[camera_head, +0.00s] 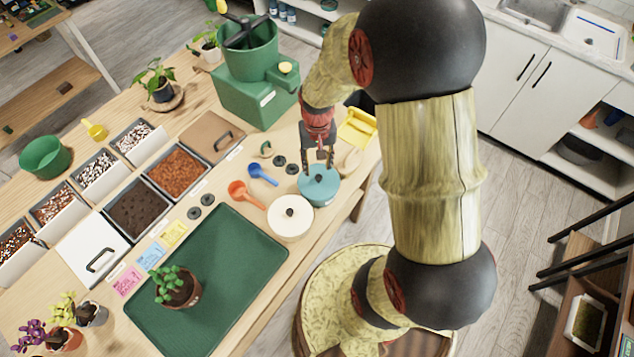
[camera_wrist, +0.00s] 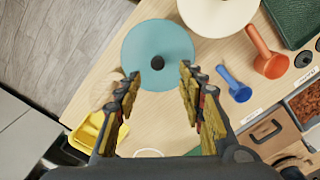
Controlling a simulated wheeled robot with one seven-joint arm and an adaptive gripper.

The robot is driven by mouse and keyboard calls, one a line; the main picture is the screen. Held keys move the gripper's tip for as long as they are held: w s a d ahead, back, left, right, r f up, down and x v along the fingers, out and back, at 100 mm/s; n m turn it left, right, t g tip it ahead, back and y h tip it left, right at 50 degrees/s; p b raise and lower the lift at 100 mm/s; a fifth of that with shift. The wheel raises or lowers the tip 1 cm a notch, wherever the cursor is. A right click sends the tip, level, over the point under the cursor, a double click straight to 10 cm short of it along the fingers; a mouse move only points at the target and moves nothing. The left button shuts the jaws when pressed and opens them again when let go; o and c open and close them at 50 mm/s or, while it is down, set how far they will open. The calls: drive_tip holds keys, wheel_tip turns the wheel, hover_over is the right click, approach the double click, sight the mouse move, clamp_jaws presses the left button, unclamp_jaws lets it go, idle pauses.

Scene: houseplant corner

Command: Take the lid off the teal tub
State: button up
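The teal tub (camera_head: 319,192) stands near the table's right edge with its teal lid (camera_head: 319,180) on. The lid has a small dark round knob; in the wrist view the lid (camera_wrist: 137,62) appears as a disc with the knob (camera_wrist: 157,62) near its middle. My gripper (camera_head: 318,160) is above the lid, pointing down, its fingers apart. In the wrist view the open gripper (camera_wrist: 158,75) has one finger on each side, with the knob just beyond the tips and nothing held. I cannot tell the exact height gap between fingertips and knob.
A cream-lidded tub (camera_head: 289,222) stands close beside the teal one. A blue scoop (camera_head: 262,174) and an orange scoop (camera_head: 245,194) lie left of it. A yellow container (camera_head: 357,128) is behind. A green mat (camera_head: 222,260) holds a potted plant.

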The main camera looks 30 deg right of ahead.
sight(319, 176)
drive_tip(key=shift+a+f, duration=0.2)
drive_tip(key=shift+f, duration=0.2)
drive_tip(key=f, duration=0.3)
drive_tip(key=f+b, duration=0.1)
drive_tip(key=f, duration=0.1)
drive_tip(key=shift+s+d, duration=0.2)
drive_tip(key=shift+d, duration=0.1)
drive_tip(key=c, duration=0.3)
drive_tip(key=c, duration=0.7)
clamp_jaws()
